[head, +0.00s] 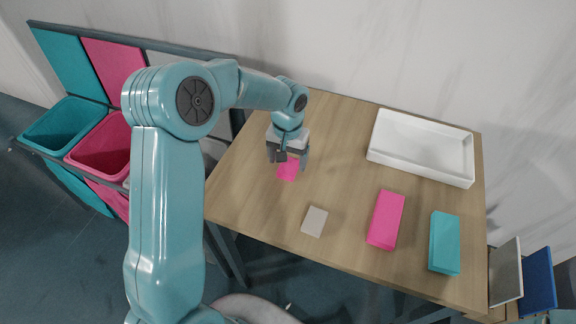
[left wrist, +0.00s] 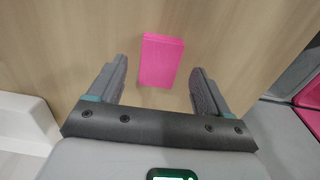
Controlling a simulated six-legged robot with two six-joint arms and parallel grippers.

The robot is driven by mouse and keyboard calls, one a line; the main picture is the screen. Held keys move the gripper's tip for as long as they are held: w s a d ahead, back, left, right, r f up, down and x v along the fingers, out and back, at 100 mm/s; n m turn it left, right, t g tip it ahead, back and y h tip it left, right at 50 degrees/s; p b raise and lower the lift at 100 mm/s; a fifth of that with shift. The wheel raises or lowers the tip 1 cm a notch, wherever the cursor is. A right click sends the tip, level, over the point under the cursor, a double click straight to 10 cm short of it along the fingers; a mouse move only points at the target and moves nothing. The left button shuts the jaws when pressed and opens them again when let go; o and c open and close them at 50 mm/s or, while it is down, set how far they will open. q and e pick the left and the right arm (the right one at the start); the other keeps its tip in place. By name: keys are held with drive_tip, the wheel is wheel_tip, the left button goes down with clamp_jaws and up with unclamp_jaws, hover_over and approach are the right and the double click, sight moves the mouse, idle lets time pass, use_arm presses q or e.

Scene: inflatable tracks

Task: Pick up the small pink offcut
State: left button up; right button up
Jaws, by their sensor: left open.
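The small pink offcut (head: 289,171) lies flat on the left part of the wooden table in the head view. In the left wrist view the pink offcut (left wrist: 160,60) is a plain rectangle just ahead of the fingertips, in line with the gap between them. My left gripper (head: 287,161) is open and empty, pointing down over the offcut and partly covering it. In the left wrist view its two fingers (left wrist: 161,75) stand well apart, wider than the offcut. My right gripper is not in view.
On the wooden table (head: 335,175) are a grey offcut (head: 314,222), a longer pink block (head: 386,219), a teal block (head: 444,243) and a white tray (head: 422,174). Teal (head: 64,125) and pink (head: 101,147) bins stand left of the table. The table around the offcut is clear.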

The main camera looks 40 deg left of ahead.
use_arm(q)
drive_tip(key=shift+w+f, duration=0.15)
drive_tip(key=shift+f, duration=0.45)
drive_tip(key=shift+w+f, duration=0.15)
drive_tip(key=shift+f, duration=0.4)
drive_tip(key=shift+s+r, duration=0.1)
drive_tip(key=shift+s, duration=0.25)
drive_tip(key=shift+w, duration=0.3)
drive_tip(key=c, duration=1.1)
drive_tip(key=shift+s, duration=0.1)
